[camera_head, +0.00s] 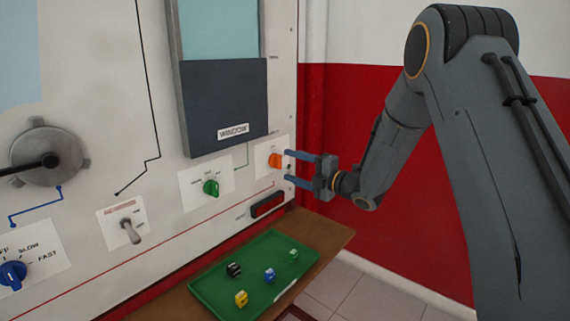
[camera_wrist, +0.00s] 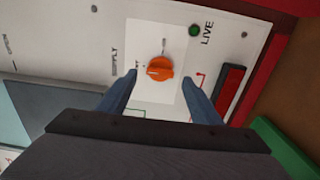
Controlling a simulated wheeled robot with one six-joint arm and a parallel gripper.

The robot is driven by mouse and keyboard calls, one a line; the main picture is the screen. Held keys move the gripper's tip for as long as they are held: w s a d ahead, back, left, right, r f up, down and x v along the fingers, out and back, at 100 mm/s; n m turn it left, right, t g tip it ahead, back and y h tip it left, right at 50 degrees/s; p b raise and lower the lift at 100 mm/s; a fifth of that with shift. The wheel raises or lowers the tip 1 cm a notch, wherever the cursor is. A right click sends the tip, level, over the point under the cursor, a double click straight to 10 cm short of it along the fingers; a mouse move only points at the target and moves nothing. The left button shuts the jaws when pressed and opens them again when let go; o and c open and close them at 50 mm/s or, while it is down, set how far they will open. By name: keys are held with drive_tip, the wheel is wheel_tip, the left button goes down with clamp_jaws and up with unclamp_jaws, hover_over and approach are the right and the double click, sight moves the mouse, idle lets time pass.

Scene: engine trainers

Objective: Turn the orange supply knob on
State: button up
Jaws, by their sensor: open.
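The orange supply knob (camera_head: 275,160) sits on a white label plate at the right edge of the panel. In the wrist view the orange knob (camera_wrist: 159,69) lies between and just beyond my two fingertips, with a pale pointer mark on its left side. My gripper (camera_head: 287,167) is open in front of the panel, one finger above and one below the knob's height in the head view. In the wrist view the gripper's fingers (camera_wrist: 160,75) stand either side of the knob, with visible gaps. I cannot tell whether the fingertips reach around it.
A green knob (camera_head: 211,187), a toggle switch (camera_head: 130,231) and a blue knob (camera_head: 12,274) are on the panel to the left. A green tray (camera_head: 209,296) with several small blocks stands on the shelf underneath.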

sight(281, 162)
drive_tip(key=shift+x, duration=1.8)
drive_tip(key=c, duration=1.1)
